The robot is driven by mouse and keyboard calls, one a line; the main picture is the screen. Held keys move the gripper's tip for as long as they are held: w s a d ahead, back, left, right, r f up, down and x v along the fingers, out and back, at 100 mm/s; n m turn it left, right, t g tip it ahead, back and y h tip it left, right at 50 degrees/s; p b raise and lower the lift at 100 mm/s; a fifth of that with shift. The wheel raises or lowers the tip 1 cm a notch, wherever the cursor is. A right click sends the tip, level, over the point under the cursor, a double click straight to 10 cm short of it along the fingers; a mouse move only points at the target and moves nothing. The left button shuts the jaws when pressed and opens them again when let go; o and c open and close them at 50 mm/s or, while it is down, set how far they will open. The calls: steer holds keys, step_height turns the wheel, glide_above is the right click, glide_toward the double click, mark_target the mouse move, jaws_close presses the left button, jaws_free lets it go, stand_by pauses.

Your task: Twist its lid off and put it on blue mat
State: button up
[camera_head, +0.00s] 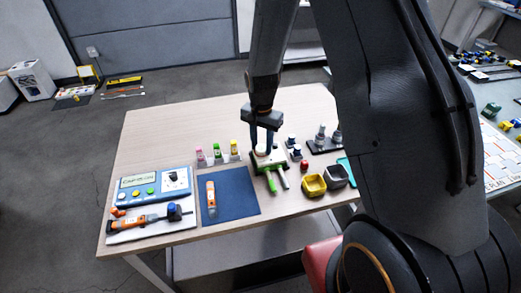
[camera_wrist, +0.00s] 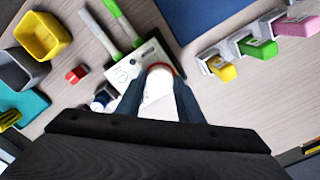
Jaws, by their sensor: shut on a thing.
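My gripper (camera_head: 263,143) points down over the back half of the table. In the wrist view, my gripper (camera_wrist: 160,98) has its fingers on either side of a white round piece (camera_wrist: 159,86), closed on it. An orange-red rim shows at the far edge of this piece. It is over a white-topped holder (camera_wrist: 126,68) with green and grey handles; the holder also shows in the head view (camera_head: 266,166). Whether the white piece is lid or body, I cannot tell.
Pink, green and yellow clips (camera_head: 217,153) stand behind the mat. Yellow (camera_head: 313,185) and grey bins (camera_head: 335,177) and a small red block (camera_head: 304,165) are right of the holder. A blue panel (camera_head: 150,185) stands left. The mat's right half is clear.

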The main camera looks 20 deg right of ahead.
mark_target(261, 148)
steer(key=shift+r+p, duration=0.9)
steer(key=shift+r, duration=0.45)
stand_by(1.0)
steer(key=shift+r+p, duration=0.95)
steer(key=shift+r, duration=0.45)
